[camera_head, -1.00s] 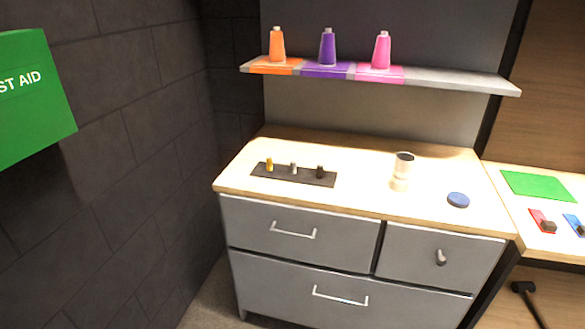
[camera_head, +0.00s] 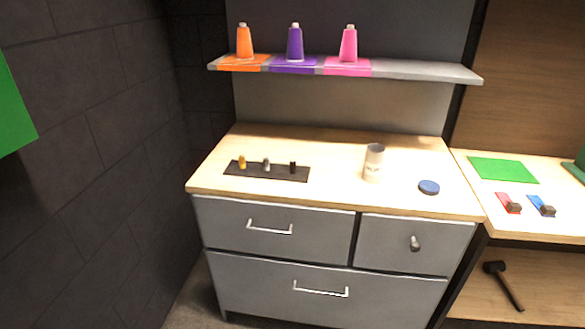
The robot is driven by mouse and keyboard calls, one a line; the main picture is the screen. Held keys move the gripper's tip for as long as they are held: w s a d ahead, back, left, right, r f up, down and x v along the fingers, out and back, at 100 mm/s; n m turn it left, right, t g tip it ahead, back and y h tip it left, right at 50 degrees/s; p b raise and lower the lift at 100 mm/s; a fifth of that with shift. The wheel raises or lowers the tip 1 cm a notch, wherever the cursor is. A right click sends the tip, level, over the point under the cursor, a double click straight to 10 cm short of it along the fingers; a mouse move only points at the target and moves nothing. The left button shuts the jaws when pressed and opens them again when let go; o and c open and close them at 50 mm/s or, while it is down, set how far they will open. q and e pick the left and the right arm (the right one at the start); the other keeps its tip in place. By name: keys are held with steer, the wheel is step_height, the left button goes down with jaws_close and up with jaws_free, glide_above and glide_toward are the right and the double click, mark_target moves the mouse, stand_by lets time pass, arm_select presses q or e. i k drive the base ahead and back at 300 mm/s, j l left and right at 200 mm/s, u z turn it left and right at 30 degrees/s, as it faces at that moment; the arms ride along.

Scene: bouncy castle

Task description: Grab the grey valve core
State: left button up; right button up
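Three small valve cores stand upright in a row on a dark strip (camera_head: 282,173) on the wooden counter. The grey valve core (camera_head: 266,164) is the middle one. A yellow one (camera_head: 242,162) stands to its left and a black one (camera_head: 293,167) to its right. Nothing covers the grey core. Neither of my grippers shows in the head view.
A white cylinder (camera_head: 374,163) and a blue disc (camera_head: 429,187) are on the counter (camera_head: 330,150). Above runs a shelf (camera_head: 420,71) with orange, purple and pink bottles. Grey drawers (camera_head: 280,245) are below. A dark brick wall (camera_head: 90,200) bounds the left.

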mark_target(266, 160)
steer(key=i+l, duration=0.15)
steer(key=l, duration=0.2)
steer(key=i+l, duration=0.1)
steer(key=l, duration=0.3)
steer(key=i+l+u, duration=0.1)
steer(key=l, duration=0.25)
steer(key=i+l, duration=0.2)
steer(key=l, duration=0.2)
